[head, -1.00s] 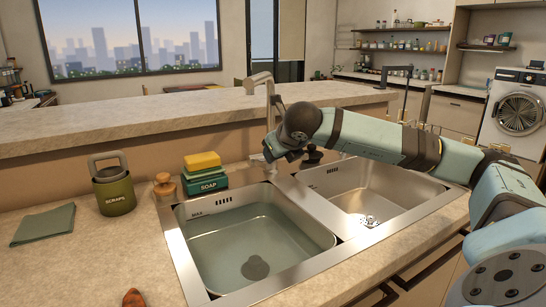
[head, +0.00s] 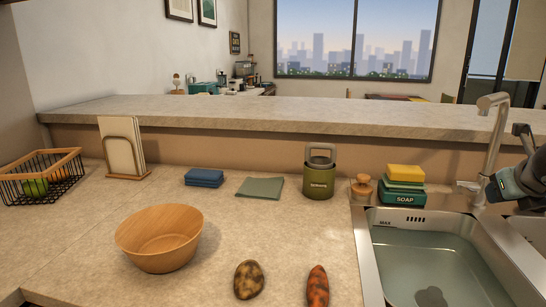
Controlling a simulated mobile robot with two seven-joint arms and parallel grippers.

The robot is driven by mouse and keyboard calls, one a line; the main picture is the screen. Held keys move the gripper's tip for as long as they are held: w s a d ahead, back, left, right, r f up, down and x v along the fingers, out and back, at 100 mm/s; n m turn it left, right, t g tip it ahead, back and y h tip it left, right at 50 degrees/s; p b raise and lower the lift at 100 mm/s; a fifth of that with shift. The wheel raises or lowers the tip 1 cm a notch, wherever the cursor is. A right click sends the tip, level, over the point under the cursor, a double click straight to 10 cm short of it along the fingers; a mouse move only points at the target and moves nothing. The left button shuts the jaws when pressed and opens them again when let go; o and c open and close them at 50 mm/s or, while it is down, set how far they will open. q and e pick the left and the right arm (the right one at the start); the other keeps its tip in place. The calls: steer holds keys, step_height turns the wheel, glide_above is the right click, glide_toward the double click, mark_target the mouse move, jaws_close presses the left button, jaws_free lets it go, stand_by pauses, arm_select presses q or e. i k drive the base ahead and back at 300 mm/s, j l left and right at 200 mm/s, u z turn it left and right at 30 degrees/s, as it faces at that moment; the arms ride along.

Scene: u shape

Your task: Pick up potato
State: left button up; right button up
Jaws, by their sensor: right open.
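A brown, dark-speckled oval lump (head: 249,280), which looks like the potato, lies on the counter (head: 120,265) near the bottom middle of the head view. An orange-red, dark-patched longer lump (head: 317,287) lies just to its right, apart from it. My right gripper (head: 490,190) is at the right edge, over the back of the sink by the tap, far to the right of both lumps. It is open, its fingers small and dark in the picture. My left gripper is not in view.
A wooden bowl (head: 158,245) stands left of the lumps. The filled sink (head: 376,275) is on the right. Behind are a green scraps canister (head: 319,178), sponges on a soap box (head: 402,190), cloths (head: 260,187), a board rack (head: 128,175) and a wire basket (head: 45,190). The counter between is clear.

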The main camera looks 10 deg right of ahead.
mark_target(248, 279)
steer(key=k+j, duration=0.6)
steer(key=k, duration=0.2)
